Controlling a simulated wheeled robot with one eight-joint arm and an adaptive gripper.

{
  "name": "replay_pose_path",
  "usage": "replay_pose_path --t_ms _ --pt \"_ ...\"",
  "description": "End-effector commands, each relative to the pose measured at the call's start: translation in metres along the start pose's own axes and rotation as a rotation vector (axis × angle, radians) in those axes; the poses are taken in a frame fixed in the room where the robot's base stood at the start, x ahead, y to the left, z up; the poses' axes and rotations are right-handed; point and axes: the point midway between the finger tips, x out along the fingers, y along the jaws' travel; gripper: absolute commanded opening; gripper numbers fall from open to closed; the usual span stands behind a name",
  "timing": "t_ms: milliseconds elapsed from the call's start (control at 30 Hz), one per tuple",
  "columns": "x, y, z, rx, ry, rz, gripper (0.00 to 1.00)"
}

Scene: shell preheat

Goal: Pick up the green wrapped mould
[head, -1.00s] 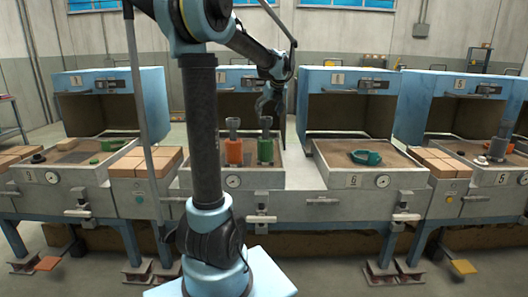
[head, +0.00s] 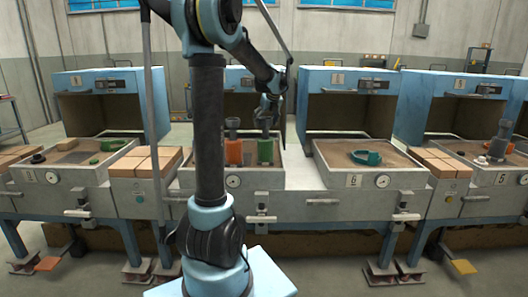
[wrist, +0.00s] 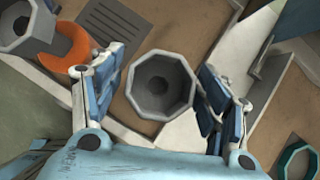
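The green wrapped mould (head: 265,152) stands upright in the tray of the second station, a grey tube rising out of its green wrap. In the wrist view its grey octagonal mouth (wrist: 160,86) faces me, and the green wrap is hidden beneath it. My gripper (head: 267,112) is just above the mould and covers part of its top in the head view. In the wrist view my gripper (wrist: 155,100) is open, with one finger on each side of the mouth and visible gaps.
An orange wrapped mould (head: 233,152) stands close to its left; its orange wrap (wrist: 68,52) shows in the wrist view. A teal ring (head: 366,157) lies in the tray to the right. Blue hoods (head: 345,80) stand behind the trays.

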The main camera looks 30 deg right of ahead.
Motion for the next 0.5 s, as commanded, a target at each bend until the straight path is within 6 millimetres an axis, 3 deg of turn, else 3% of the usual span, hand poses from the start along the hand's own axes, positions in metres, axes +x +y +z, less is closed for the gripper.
replay_pose_path --t_ms 33,200,267,500 --pt "-0.0001 0.0 0.0 0.0 0.0 0.0 0.49" --pt "-0.0001 0.0 0.0 0.0 0.0 0.0 0.11" --pt "-0.0001 0.0 -0.0001 0.0 0.0 0.0 0.0" --pt "-0.0007 0.0002 0.0003 0.0 0.0 0.0 0.0"
